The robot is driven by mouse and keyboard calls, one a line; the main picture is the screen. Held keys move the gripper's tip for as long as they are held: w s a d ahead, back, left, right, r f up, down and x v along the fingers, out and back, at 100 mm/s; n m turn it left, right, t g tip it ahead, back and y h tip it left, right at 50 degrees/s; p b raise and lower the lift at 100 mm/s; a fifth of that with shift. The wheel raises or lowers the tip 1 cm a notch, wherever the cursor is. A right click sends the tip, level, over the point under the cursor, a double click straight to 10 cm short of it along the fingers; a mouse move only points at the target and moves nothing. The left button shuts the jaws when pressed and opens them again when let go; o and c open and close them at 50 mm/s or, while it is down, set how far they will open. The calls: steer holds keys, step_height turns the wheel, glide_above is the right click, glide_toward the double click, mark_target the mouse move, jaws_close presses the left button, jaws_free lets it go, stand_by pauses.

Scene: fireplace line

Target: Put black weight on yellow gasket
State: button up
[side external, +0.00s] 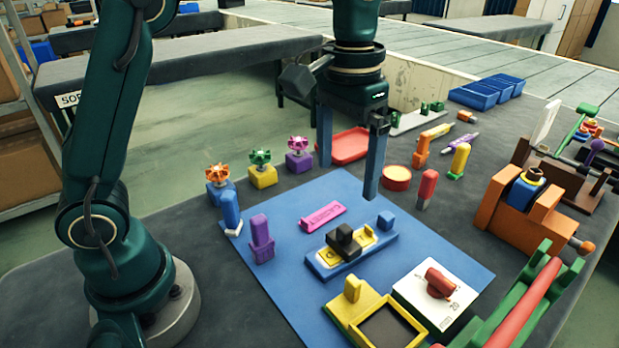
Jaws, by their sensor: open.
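A black weight (346,243), a stepped block with a knob, sits on a small blue base (380,247) on the blue mat. A flat yellow piece (331,258) that looks like the yellow gasket lies at the weight's front left. The weight hides part of this area, so I cannot tell whether it rests on the yellow piece. Another yellow piece (367,239) with an upright tab is to its right. My gripper (348,181) is open and empty, its two blue fingers pointing down, above and apart from the weight.
A magenta piece (323,216) and a purple block (262,240) are on the mat (440,258). A yellow frame (345,305) and a white box with a red handle (438,290) stand in front. A red tray (350,146) and an orange vise (515,208) are farther off.

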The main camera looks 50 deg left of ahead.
steer(key=s+a+t, duration=0.2)
steer(key=s, duration=0.4)
steer(key=s+a+f+t, duration=0.1)
steer(key=s+a+t, duration=0.1)
steer(key=s, duration=0.5)
steer(key=shift+s+a+t, duration=0.3)
steer(key=shift+t, duration=0.4)
stand_by(0.3)
